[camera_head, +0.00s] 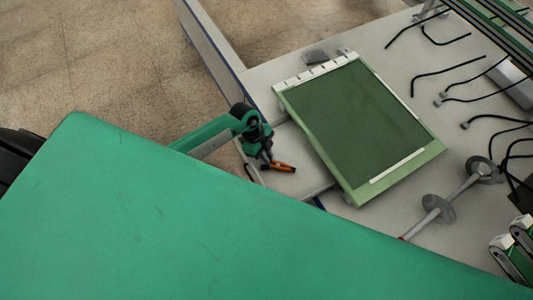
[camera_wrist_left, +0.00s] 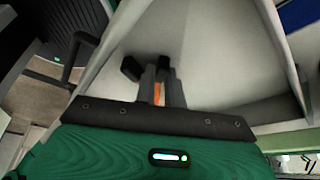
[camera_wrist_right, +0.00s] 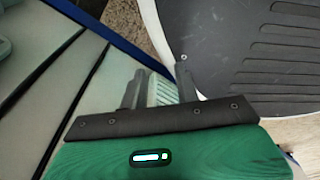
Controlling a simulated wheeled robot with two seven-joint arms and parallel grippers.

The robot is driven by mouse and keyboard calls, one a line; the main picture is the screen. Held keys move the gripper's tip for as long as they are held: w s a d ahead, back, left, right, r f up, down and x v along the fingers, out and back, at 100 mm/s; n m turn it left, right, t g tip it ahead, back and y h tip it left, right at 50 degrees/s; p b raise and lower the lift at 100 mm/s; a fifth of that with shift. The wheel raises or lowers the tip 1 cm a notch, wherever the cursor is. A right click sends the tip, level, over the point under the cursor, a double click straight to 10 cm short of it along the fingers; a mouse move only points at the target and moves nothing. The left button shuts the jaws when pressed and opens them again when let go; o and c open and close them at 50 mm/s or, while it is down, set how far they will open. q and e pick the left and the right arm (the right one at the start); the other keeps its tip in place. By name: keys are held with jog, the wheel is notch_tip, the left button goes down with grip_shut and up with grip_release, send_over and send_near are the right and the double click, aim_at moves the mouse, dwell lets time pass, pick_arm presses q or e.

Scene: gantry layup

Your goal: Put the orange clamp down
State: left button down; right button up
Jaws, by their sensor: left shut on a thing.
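The orange clamp (camera_head: 283,167), with a dark part beside it, is at my left gripper (camera_head: 265,154) in the head view. It appears over the pale table's left edge, left of a green framed panel. In the left wrist view, my left gripper (camera_wrist_left: 152,75) is shut on the clamp, and a strip of the orange clamp (camera_wrist_left: 157,93) shows between the fingers. The rest of the clamp is hidden there. In the right wrist view, my right gripper (camera_wrist_right: 158,86) has its fingers apart. A pale ridged surface shows between them; I cannot tell what it is.
The green panel (camera_head: 360,120) with a pale frame lies on the pale table (camera_head: 455,55). Several black cables lie on the right. A grey rod with round discs (camera_head: 438,209) is below the panel. Carpeted floor (camera_head: 80,65) is at the upper left.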

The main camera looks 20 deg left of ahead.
pick_arm(q)
jog(key=c, duration=1.5)
grip_release()
jog(key=shift+r, duration=0.1)
jog(key=shift+a+r, duration=0.2)
jog(key=shift+r, duration=0.05)
jog(key=v, duration=1.1)
jog(key=shift+r, duration=0.2)
